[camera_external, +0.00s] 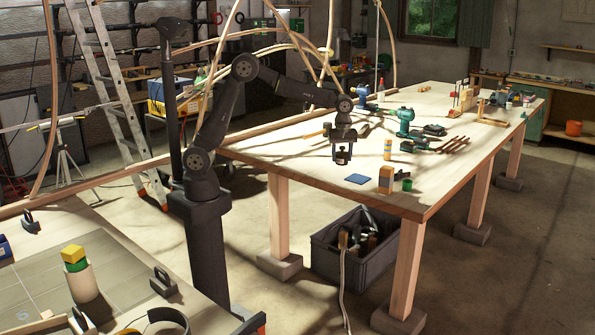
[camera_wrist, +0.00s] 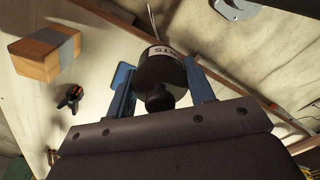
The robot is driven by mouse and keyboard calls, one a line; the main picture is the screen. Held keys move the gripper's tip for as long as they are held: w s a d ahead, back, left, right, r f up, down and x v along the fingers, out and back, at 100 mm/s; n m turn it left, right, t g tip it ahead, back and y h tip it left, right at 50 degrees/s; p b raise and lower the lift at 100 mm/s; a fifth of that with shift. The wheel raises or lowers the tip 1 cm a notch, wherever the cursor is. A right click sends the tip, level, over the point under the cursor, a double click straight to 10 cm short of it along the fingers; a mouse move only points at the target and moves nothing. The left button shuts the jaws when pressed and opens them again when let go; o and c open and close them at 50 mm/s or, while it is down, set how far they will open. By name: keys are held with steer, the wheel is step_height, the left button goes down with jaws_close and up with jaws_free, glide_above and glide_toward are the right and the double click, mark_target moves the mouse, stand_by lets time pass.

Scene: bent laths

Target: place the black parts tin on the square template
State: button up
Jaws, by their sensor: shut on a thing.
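My gripper (camera_external: 342,158) is shut on the black parts tin (camera_external: 342,154), which it holds above the near end of the wooden workbench. In the wrist view the tin (camera_wrist: 160,70), with a white label reading "RTS" in part, sits between the two blue fingers of my gripper (camera_wrist: 160,85).
Drills, including a green one (camera_external: 404,118), and clamps lie farther back. The bench's front edge is close. A grey crate (camera_external: 350,250) is below.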

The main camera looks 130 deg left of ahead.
steer(key=s+a+f, duration=0.1)
steer(key=a+f, duration=0.1)
steer(key=a, duration=0.1)
steer(key=s+a+f, duration=0.1)
steer(key=a+f, duration=0.1)
steer(key=a, duration=0.2)
steer(key=s+a+f, duration=0.1)
steer(key=a+f, duration=0.1)
steer(key=a, duration=0.1)
steer(key=shift+s+a+f, duration=0.1)
steer(key=shift+a+f, duration=0.2)
steer(key=shift+f, duration=2)
steer(key=shift+f, duration=0.1)
steer(key=o, duration=1.3)
steer(key=shift+c, duration=0.2)
step_height(320, 180, up, 12)
